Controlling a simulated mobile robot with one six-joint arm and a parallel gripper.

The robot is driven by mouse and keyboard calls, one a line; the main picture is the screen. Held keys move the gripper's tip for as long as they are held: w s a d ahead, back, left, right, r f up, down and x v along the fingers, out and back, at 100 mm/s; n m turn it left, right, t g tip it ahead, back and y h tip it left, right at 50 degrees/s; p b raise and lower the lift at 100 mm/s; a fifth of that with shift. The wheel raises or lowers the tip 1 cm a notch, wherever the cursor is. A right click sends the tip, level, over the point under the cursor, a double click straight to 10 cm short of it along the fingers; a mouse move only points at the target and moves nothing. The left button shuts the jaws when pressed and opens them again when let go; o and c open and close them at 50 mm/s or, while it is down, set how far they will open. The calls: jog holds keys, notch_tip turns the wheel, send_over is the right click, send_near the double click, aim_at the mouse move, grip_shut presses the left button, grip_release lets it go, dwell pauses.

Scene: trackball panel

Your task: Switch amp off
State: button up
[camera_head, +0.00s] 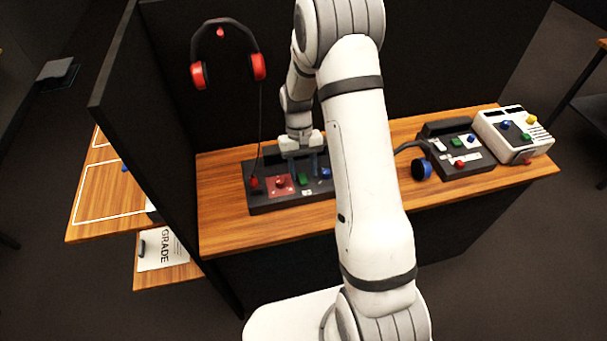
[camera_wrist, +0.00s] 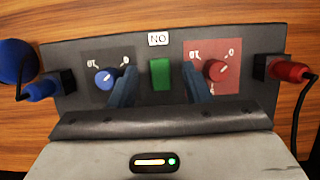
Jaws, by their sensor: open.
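The amp (camera_head: 262,204) is a dark panel box on the wooden counter. Its green switch (camera_head: 302,179) sits between a red knob (camera_head: 281,182) and a blue knob (camera_head: 326,173). In the wrist view the green switch (camera_wrist: 160,74) has a white label (camera_wrist: 158,39) beside it, reading "NO" in that view. The blue knob (camera_wrist: 106,78) is left of it and the red knob (camera_wrist: 216,70) right. My gripper (camera_head: 303,167) points down over the amp, open. In the wrist view its fingers (camera_wrist: 160,78) stand either side of the switch, apart from it.
Red and blue plugs sit at the amp's ends; the red plug (camera_wrist: 288,70) has a black cable. Red headphones (camera_head: 228,55) hang on the dark partition. A second panel (camera_head: 455,150) and a white box (camera_head: 513,132) stand at the counter's right.

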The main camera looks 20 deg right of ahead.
aim_at(301, 174)
jog(key=v, duration=0.6)
jog(key=shift+s+b, duration=0.1)
jog(key=shift+b, duration=0.3)
jog(key=shift+f, duration=0.1)
